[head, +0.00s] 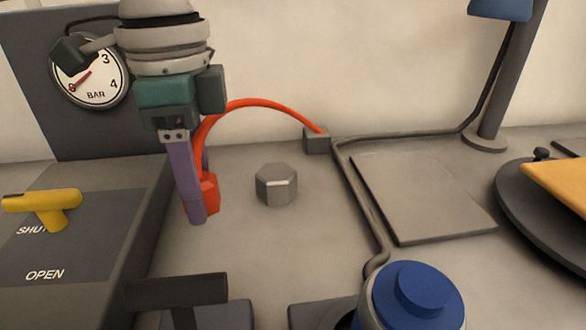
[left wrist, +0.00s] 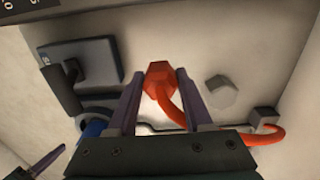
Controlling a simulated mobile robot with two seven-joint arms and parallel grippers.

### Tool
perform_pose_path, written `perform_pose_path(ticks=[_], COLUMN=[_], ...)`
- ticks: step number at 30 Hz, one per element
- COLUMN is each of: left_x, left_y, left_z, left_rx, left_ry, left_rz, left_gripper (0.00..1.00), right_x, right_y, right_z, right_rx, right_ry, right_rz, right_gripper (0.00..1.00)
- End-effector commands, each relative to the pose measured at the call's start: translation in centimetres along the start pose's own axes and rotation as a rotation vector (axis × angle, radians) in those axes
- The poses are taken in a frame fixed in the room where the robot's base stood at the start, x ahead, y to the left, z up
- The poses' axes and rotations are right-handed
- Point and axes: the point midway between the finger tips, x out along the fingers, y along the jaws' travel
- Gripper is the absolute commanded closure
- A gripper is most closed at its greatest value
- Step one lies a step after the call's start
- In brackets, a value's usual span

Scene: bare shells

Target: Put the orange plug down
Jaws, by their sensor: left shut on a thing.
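The orange plug (head: 211,194) is between the purple fingers of my left gripper (head: 201,212), low over the grey worktop. The near finger hides part of it. In the left wrist view, the plug (left wrist: 159,78) sits at the fingertips, and the gripper (left wrist: 160,74) is shut on it. I cannot tell whether the plug touches the worktop. Its orange cable (head: 262,103) arches to a small grey box (head: 316,140) at the back. A purple finger, apparently of my right gripper (left wrist: 38,164), shows at the lower left of the left wrist view; its opening is unclear.
A grey hex nut (head: 277,184) stands right of the plug. A yellow handle (head: 42,205) is on the left panel, under a pressure gauge (head: 91,78). A dark lever (head: 177,290) and a blue-capped cylinder (head: 412,298) are in front. A flat grey plate (head: 423,196) lies right.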

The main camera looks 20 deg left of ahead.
Motion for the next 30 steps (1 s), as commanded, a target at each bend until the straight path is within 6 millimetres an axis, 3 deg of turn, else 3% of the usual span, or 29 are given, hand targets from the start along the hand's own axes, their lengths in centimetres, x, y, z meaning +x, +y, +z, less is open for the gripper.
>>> perform_pose_path(ticks=[3,8,15,30], left_x=[2.4,3.7,7.3,8.2], left_y=[0.0,0.0,0.0,0.0], left_z=[0.0,-0.1,-0.1,-0.1], left_rx=[0.001,0.000,0.000,0.000], left_ry=[-0.001,0.000,0.000,0.001], left_rz=[0.001,-0.001,-0.001,-0.001], left_gripper=[1.00,1.00,1.00,1.00], right_x=[0.5,0.6,1.3,1.3], right_y=[0.0,0.1,0.1,0.1], right_z=[0.1,0.2,0.5,0.4], right_rx=[-0.001,-0.002,-0.005,-0.005], right_ry=[0.000,0.000,0.000,0.000], right_rz=[0.001,0.002,0.004,0.004], right_gripper=[1.00,1.00,1.00,1.00])
